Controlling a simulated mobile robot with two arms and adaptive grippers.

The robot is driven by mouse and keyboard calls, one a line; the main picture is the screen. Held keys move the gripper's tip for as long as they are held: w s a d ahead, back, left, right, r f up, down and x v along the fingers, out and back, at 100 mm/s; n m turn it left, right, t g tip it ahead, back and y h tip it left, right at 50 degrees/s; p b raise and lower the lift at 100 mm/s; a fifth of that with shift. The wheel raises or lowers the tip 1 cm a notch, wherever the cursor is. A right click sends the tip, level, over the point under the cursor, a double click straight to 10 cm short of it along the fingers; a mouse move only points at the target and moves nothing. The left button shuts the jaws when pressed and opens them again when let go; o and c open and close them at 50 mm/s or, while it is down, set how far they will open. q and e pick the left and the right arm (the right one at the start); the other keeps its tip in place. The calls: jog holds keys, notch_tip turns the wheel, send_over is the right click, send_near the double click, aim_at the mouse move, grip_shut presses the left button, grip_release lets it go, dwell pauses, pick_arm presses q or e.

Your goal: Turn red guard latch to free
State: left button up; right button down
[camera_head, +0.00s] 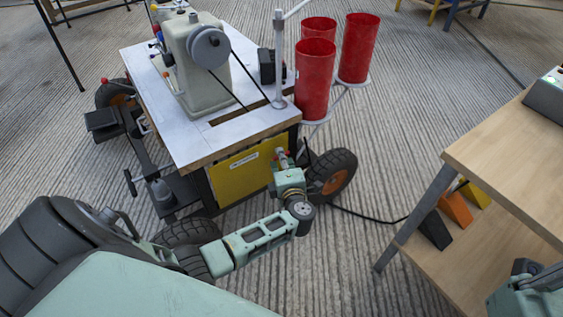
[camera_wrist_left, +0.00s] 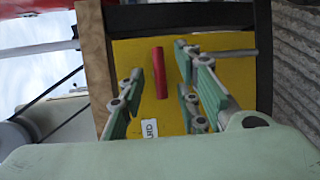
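The red guard latch (camera_wrist_left: 159,73) is a narrow red bar on the yellow guard panel (camera_wrist_left: 220,72), upright in the left wrist view. In the head view the yellow panel (camera_head: 232,180) is under the front edge of the sewing machine cart. My left gripper (camera_head: 283,157) is in front of this panel's right part. In the left wrist view my left gripper (camera_wrist_left: 157,68) is open, with a finger on each side of the latch and visible gaps. It hides the latch in the head view. My right gripper's fingers are not visible.
A sewing machine (camera_head: 199,70) stands on the white cart top (camera_head: 220,137). Red cylinders (camera_head: 313,85) stand at its right. A cart wheel (camera_head: 333,175) is close beside my left gripper. A wooden table (camera_head: 510,150) is at the right, with ribbed floor (camera_head: 400,140) between.

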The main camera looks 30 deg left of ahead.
pick_arm(q)
jog(key=shift+w+a, duration=0.2)
jog(key=shift+w, duration=0.05)
grip_shut()
dwell(0.4)
